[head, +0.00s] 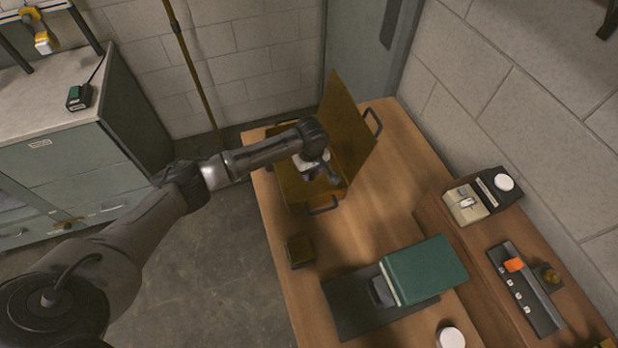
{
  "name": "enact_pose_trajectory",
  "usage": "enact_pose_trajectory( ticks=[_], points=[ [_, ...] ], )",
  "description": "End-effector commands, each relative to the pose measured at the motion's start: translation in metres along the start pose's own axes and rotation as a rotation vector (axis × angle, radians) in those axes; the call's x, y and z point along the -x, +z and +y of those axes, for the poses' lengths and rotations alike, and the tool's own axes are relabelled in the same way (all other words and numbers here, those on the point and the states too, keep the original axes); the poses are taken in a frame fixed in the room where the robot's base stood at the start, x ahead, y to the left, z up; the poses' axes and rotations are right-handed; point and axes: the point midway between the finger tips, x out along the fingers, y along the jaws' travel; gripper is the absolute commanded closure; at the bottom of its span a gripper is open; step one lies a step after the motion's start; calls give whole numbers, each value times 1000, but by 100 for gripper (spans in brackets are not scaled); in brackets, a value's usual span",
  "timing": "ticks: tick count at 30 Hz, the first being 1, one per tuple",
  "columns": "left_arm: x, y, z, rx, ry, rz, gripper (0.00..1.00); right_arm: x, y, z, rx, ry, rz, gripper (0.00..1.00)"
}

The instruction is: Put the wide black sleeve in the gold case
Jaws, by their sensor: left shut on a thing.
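The gold case (291,185) stands open at the far end of the wooden table, its lid (348,128) raised on the right side. My left gripper (320,176) points down over the inside of the case and is shut on a small dark piece, which looks like the wide black sleeve. The gripper and wrist hide most of that piece, and I cannot tell whether it touches the case floor. My right gripper is not in view.
A green box (425,268) and a small dark grey part (382,292) are on a dark mat (350,315). A side bench holds a tray (525,290) and a device (483,197). The table right of the lid is clear.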

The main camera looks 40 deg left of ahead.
Motion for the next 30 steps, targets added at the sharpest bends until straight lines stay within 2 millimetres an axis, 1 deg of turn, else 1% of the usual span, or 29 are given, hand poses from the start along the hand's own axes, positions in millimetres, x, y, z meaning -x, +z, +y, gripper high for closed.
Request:
enact_pose_trajectory(
  ticks=[3, 8, 11, 15, 18, 30],
  points=[
    [-4, -8, -1, 2, 1, 0, 89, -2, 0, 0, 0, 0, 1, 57],
    [-8, -10, -1, 0, 1, 0, 89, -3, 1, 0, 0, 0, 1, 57],
    [-16, -9, -1, -1, -1, 0, 89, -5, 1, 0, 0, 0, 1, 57],
    [-35, -9, -2, -1, -1, 0, 89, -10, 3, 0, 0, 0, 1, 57],
    [-44, -9, -1, 0, 0, 0, 89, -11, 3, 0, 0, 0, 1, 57],
    [-48, -9, -1, 0, 1, 0, 89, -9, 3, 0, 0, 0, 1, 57]
  ],
)
